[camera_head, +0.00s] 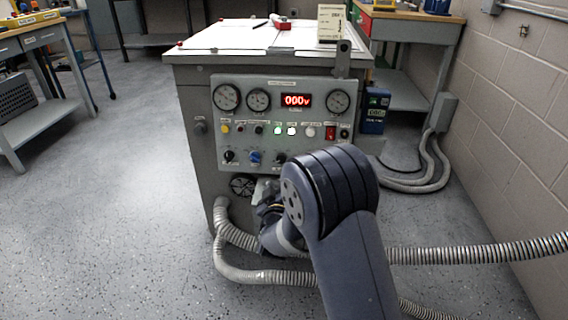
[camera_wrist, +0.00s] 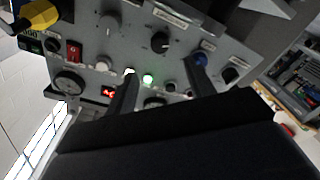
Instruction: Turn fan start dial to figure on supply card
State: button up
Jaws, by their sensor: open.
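The grey control panel (camera_head: 282,125) on the cabinet front has a lower row of dials: a black one (camera_head: 229,156), a blue one (camera_head: 255,157) and another black one (camera_head: 280,158). Labels are too small to read, so I cannot tell which is the fan start dial. A cream card or box (camera_head: 331,22) stands on the cabinet top; I cannot confirm it is the supply card. In the wrist view, upside down, my gripper (camera_wrist: 161,70) is open before the panel. One black dial (camera_wrist: 160,42) appears between and beyond the fingertips; the blue dial (camera_wrist: 200,60) is beside the right fingertip.
The panel also has gauges (camera_head: 227,97), a red display (camera_head: 296,100) reading 000v, lit buttons (camera_head: 291,131) and a red switch (camera_head: 330,133). Ribbed hoses (camera_head: 265,276) run low around my arm.

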jog(key=w+b, duration=0.2)
jog(key=w, duration=0.7)
jog(key=shift+w+a+b, duration=0.15)
jog(key=shift+w+b, duration=0.05)
jog(key=shift+b, duration=0.15)
jog(key=c, duration=1)
jog(key=shift+o, duration=0.2)
